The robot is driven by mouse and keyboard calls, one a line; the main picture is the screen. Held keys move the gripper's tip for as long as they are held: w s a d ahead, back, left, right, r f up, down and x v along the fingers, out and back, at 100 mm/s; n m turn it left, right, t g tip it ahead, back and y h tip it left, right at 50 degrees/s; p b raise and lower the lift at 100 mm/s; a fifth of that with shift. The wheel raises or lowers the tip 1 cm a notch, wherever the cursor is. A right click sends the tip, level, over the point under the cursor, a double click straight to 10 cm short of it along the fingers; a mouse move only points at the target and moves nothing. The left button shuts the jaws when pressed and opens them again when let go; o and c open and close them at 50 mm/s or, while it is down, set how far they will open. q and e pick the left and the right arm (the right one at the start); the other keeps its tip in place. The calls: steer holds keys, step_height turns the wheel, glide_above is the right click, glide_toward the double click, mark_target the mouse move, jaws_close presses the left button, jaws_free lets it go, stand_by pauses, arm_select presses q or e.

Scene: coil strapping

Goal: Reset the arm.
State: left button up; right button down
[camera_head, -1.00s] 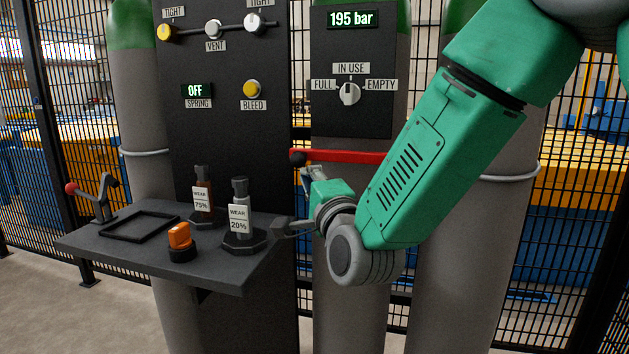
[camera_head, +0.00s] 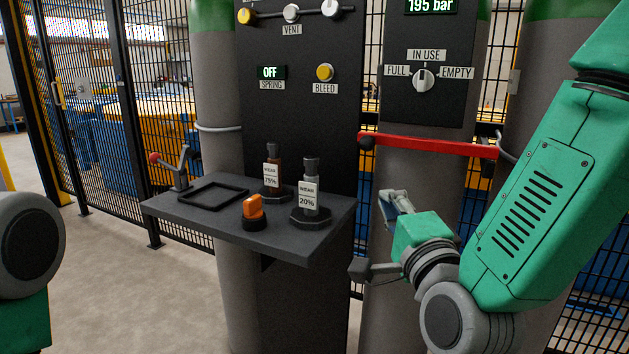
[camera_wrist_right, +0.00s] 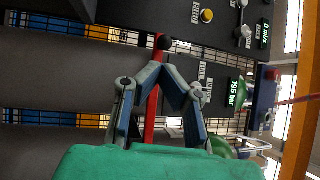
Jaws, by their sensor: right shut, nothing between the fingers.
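My right arm comes in from the right in the head view. Its gripper (camera_head: 378,234) is low, to the right of the shelf's right edge and below the red bar, apart from both. In the right wrist view the gripper's fingers (camera_wrist_right: 162,68) lean together at the tips, and nothing is held between them. The red bar shows behind them there. Only a rounded grey and green part of my left arm (camera_head: 27,245) shows at the left edge of the head view; its gripper is out of view.
A dark shelf (camera_head: 325,236) carries two labelled bottles (camera_head: 271,170), an orange knob (camera_head: 253,208), an empty square frame (camera_head: 211,196) and a red-tipped lever (camera_head: 173,166). A red bar (camera_head: 430,145) crosses a grey cylinder. Control panels (camera_head: 300,120) and mesh fencing stand behind. Floor at left is clear.

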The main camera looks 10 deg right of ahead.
steer(key=s+d+f+n+g+p, duration=0.1)
steer(key=s+d+f+n+g, duration=0.15)
steer(key=f, duration=0.65)
steer(key=s+d+f+n+g+p, duration=0.1)
steer(key=s+f+n+g, duration=0.25)
steer(key=f, duration=0.55)
steer(key=s+d+f+n+g+p, duration=0.1)
steer(key=s+f+n+g, duration=0.2)
steer(key=f, duration=0.5)
steer(key=s+d+f+n+g, duration=0.2)
steer(key=s+f+g, duration=0.1)
steer(key=s, duration=0.4)
steer(key=s+d+f+n+g+p, duration=0.1)
steer(key=s+d+f+n+g, duration=0.1)
steer(key=s+f, duration=0.4)
steer(key=s+d+f+n+g+h, duration=0.1)
steer(key=s+f+n+g, duration=0.3)
steer(key=s, duration=0.5)
steer(key=shift+d+f+g+p, duration=0.45)
steer(key=shift+d+g, duration=0.15)
steer(key=shift+d, duration=0.2)
steer(key=shift+w+a, duration=0.1)
steer(key=shift+a, duration=0.05)
